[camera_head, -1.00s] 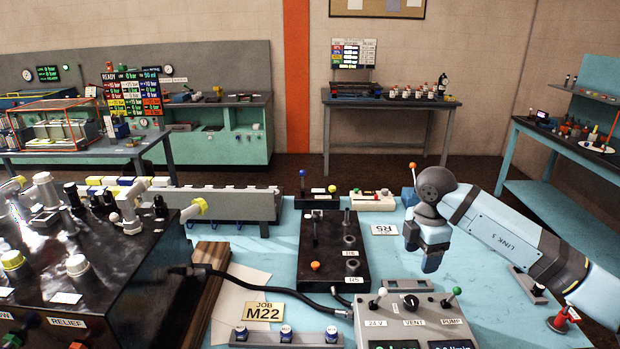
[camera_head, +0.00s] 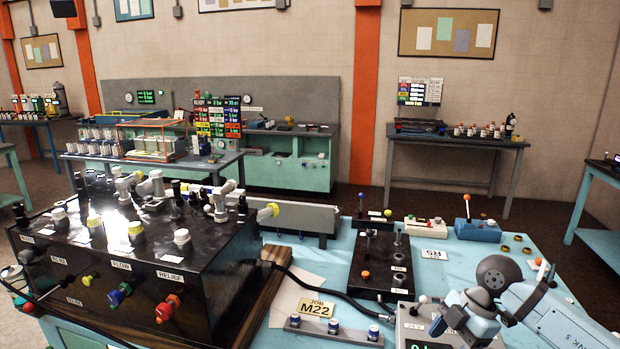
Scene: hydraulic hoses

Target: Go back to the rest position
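My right arm (camera_head: 560,310) comes in from the lower right with its elbow bent. My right gripper (camera_head: 462,322) hangs low at the front right, over the grey control box (camera_head: 412,322), and hides part of it. I see nothing held in it, but its fingers are too small and overlapped to tell their opening. My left gripper is not in view. The black manifold block (camera_head: 180,255), with knobs and fittings on top, stands at the left. A black hose (camera_head: 335,299) lies on the blue bench (camera_head: 455,270) in front of the black port plate (camera_head: 375,262).
A JOB M22 card (camera_head: 316,308) and a rail with several blue-and-white caps (camera_head: 333,329) lie at the front. A blue box with an orange-topped lever (camera_head: 478,230) and several brass rings stand at the bench's back right.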

